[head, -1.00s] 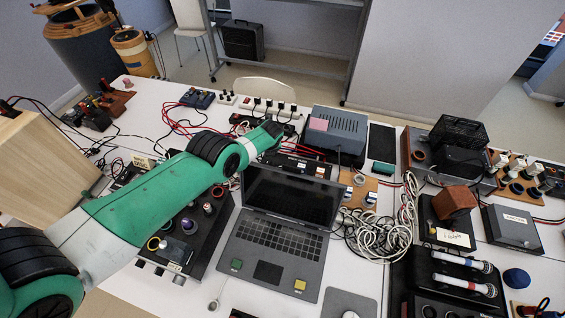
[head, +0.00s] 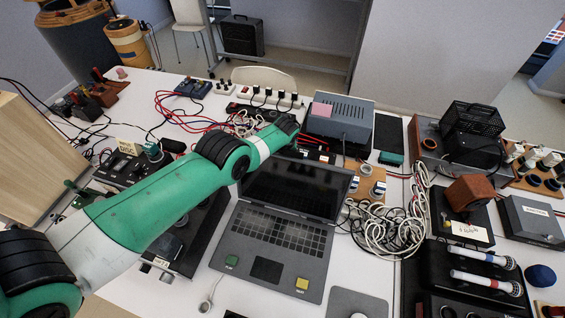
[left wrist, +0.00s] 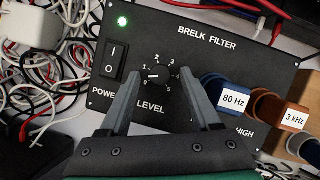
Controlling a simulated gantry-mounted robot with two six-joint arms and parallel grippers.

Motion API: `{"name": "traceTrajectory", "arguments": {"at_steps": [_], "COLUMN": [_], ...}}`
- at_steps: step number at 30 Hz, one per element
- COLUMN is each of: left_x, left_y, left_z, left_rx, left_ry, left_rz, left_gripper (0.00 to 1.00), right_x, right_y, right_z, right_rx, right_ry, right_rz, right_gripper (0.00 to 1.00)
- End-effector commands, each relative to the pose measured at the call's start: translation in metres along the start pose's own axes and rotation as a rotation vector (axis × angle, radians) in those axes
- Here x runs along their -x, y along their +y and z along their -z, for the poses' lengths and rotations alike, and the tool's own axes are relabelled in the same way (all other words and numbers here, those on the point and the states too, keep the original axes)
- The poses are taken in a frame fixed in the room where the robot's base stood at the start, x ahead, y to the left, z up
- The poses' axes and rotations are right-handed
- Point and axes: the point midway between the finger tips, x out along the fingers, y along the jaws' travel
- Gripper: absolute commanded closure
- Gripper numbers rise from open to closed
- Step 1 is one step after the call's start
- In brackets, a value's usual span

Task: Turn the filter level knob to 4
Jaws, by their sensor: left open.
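The black Brelk filter box (left wrist: 216,60) fills much of the left wrist view. Its level knob (left wrist: 160,75) is small and dark, with a scale from 0 to 5 around it. A white mark on the knob points left, near the 0 and 1 end. My left gripper (left wrist: 163,84) is open, with one finger on each side of the knob; I cannot tell whether they touch it. In the head view my left gripper (head: 286,127) is above the laptop's back edge and hides most of the filter box. My right gripper is not in view.
On the filter box are a lit green lamp (left wrist: 122,22), a power switch (left wrist: 113,59) and a blue 80 Hz plug (left wrist: 222,92). An orange 3 kHz plug (left wrist: 282,112) stands at its right. The laptop (head: 275,225) and grey amplifier (head: 340,122) are close to my arm.

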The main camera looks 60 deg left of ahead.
Motion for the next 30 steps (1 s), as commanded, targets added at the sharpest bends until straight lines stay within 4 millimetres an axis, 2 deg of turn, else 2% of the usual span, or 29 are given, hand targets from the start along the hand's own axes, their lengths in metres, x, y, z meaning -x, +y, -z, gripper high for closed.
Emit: {"name": "traceTrajectory", "arguments": {"at_steps": [1,3,12,22,23,30], "left_x": [-0.0066,-0.0072,-0.0057,-0.0060,-0.0061,-0.0042], "left_y": [-0.0003,-0.0003,-0.0001,0.0000,0.0000,0.0007], "left_z": [0.0008,0.0000,-0.0009,-0.0006,-0.0006,-0.0011], "left_rx": [0.000,0.000,0.000,0.000,0.000,-0.021], "left_ry": [-0.002,-0.002,-0.001,-0.001,-0.001,0.001], "left_rz": [0.001,0.001,0.001,0.001,0.001,0.009], "left_gripper": [0.36,0.36,0.38,0.97,1.00,1.00], "right_x": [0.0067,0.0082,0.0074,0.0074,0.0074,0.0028], "right_y": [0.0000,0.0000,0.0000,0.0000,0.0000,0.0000], "right_z": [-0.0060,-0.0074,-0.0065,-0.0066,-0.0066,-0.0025], "right_rx": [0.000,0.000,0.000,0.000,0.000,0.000], "right_ry": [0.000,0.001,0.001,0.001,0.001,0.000], "right_rz": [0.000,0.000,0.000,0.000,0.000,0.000], "right_gripper": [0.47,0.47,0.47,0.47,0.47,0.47]}}
